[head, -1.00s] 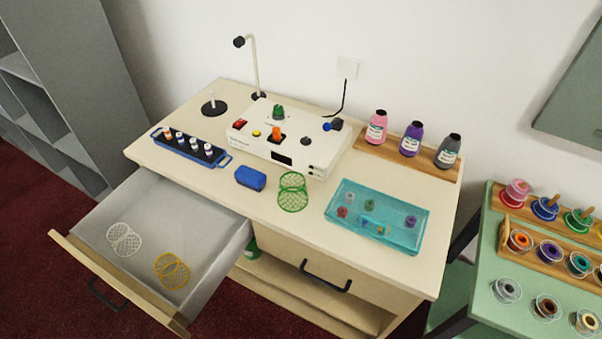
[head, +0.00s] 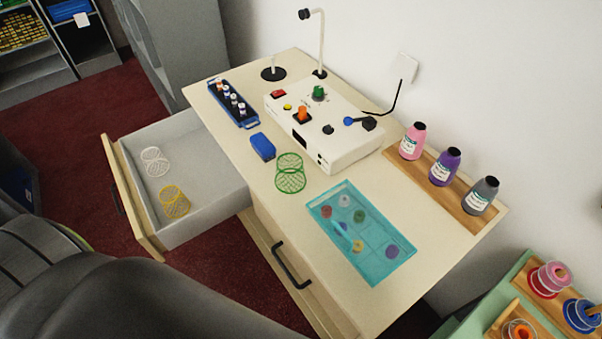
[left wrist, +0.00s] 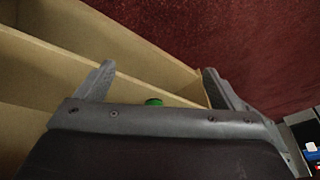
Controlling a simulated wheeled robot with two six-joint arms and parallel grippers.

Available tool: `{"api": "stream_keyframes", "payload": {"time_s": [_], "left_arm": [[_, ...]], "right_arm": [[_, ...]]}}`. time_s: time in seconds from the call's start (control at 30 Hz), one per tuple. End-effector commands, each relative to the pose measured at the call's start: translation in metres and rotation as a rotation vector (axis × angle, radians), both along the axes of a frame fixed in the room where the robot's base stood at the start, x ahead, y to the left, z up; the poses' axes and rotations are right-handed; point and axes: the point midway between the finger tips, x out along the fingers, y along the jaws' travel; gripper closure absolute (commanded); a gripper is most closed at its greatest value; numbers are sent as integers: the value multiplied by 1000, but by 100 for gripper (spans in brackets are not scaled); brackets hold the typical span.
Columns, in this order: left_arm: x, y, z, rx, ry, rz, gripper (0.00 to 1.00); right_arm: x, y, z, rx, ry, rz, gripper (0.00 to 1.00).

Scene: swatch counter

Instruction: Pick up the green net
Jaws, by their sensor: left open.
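The green net (head: 290,172) is an open mesh tube on the counter top, beside the blue block and in front of the white machine in the head view. Neither gripper's fingers show in the head view; a dark part of my arm fills the lower left. In the left wrist view my left gripper (left wrist: 158,85) is open, its two fingers wide apart with nothing between them. It faces wooden shelf boards and the dark red floor, away from the net. A small green thing (left wrist: 153,101) shows just past the gripper's body; I cannot tell what it is.
An open drawer (head: 207,202) holds a white net (head: 154,162) and a yellow net (head: 175,201). On the counter (head: 260,192) are a blue block (head: 262,146), a white machine (head: 345,150), a teal tray (head: 330,238) and bottles (head: 445,166). A drawer handle (head: 291,265) sticks out in front.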

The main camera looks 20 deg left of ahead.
Motion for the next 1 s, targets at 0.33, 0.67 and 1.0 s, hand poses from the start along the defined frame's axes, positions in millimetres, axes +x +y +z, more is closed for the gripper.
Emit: {"api": "stream_keyframes", "payload": {"time_s": [0.33,0.67,1.0], "left_arm": [[84,20,74,8,-203,-7,11],[157,16,196,-12,-446,-60,11],[186,-22,335,-64,-676,-170,11]], "right_arm": [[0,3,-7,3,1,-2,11],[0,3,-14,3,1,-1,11],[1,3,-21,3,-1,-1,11]]}}
